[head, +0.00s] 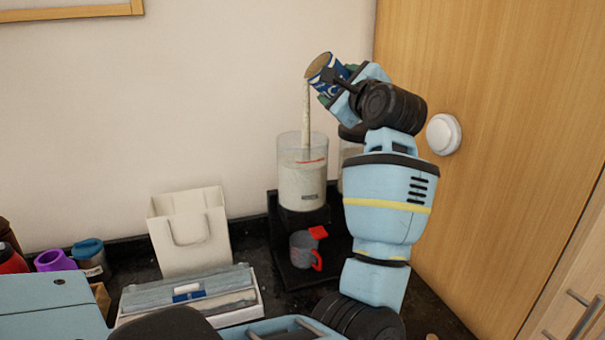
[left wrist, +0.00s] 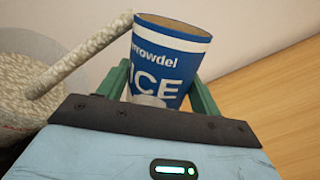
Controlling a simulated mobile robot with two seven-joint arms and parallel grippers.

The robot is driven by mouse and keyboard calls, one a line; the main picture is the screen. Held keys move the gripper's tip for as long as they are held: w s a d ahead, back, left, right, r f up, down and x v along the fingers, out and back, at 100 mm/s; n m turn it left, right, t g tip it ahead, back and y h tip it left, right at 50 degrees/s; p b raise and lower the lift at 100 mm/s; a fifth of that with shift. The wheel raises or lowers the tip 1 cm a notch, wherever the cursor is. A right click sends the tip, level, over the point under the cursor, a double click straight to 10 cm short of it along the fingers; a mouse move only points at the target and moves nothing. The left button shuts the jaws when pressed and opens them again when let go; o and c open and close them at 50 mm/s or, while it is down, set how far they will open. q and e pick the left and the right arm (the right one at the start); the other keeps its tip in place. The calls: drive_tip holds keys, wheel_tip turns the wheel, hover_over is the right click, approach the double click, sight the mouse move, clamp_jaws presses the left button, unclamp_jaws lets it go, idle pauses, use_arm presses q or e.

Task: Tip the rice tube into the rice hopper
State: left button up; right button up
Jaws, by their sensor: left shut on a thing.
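The rice tube (head: 321,68) is a blue and white cardboard tube, tipped with its open mouth toward the upper left. My left gripper (head: 338,84) is shut on the tube and holds it above and right of the hopper. In the left wrist view the tube (left wrist: 165,58) sits between the green fingers. A stream of rice (head: 306,115) falls from its mouth into the rice hopper (head: 302,185), a clear cylinder on a dark stand. Rice fills much of the hopper, near a red line. The hopper also shows in the left wrist view (left wrist: 30,85). My right gripper is not in view.
A grey mug with a red handle (head: 303,249) sits below the hopper. A white paper bag (head: 188,232), a flat box (head: 190,297) and several cups stand left. A wooden panel (head: 490,130) rises at right.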

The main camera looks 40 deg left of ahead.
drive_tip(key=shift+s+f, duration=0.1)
use_arm(q)
drive_tip(key=shift+d+f+n+b, duration=0.1)
drive_tip(key=shift+f+n+b, duration=0.05)
drive_tip(key=shift+n+b, duration=0.2)
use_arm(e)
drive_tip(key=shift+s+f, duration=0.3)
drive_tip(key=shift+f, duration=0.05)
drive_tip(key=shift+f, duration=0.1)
use_arm(q)
drive_tip(key=shift+f+n, duration=0.15)
drive_tip(key=shift+n, duration=0.4)
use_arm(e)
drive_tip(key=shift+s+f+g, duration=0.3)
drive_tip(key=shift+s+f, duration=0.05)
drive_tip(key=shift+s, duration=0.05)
use_arm(q)
drive_tip(key=shift+b, duration=0.3)
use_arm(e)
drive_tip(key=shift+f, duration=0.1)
use_arm(q)
drive_tip(key=shift+w+f, duration=0.1)
drive_tip(key=shift+f, duration=0.1)
drive_tip(key=shift+n, duration=0.4)
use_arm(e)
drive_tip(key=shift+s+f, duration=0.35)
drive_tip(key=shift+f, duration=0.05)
use_arm(q)
drive_tip(key=shift+b, duration=0.3)
